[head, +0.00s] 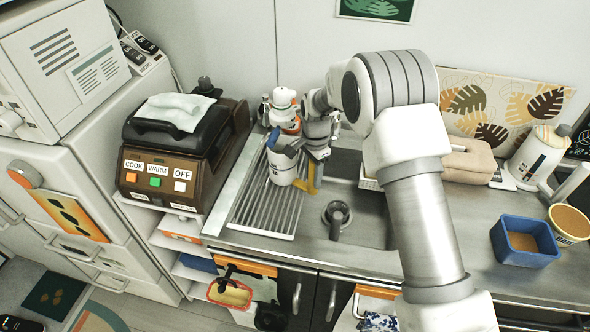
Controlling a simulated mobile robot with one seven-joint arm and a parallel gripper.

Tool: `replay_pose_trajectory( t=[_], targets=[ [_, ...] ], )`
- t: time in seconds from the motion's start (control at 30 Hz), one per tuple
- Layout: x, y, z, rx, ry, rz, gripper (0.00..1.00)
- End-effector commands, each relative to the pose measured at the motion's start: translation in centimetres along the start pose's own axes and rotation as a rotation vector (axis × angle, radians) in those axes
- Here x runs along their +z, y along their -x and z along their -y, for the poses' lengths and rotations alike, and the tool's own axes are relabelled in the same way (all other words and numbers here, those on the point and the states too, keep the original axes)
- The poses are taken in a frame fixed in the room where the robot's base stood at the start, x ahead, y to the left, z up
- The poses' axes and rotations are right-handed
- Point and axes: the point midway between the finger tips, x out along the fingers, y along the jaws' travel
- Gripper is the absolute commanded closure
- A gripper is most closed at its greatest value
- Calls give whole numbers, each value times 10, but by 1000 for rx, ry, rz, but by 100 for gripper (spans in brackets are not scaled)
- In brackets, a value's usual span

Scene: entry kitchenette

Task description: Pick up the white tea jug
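A white jug (283,173) with dark markings stands on the ribbed draining rack left of the sink. A blue part (288,149) shows at its top and a yellow-orange part (313,182) at its right side. My gripper (311,153) is at the upper right of the jug, very close to it. The arm reaches in from the right. The fingertips are small and overlap the jug's top and right side in the picture. I cannot tell whether they touch it or how far apart they are.
A white bottle (284,103) stands just behind the jug. The brown cooker (183,155) is on the left. The sink (357,222) with its dark tap is to the right. A white kettle (535,157) and a blue box (526,256) stand on the right counter.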

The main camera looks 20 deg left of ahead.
Motion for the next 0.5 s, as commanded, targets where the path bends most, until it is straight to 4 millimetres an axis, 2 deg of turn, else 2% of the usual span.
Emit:
replay_pose_trajectory(
  t=[0.03,0.2,0.5],
  targets=[
    [0,0,0,0,0,0,71],
    [0,0,0,0,0,0,100],
    [0,0,0,0,0,0,100]
  ],
)
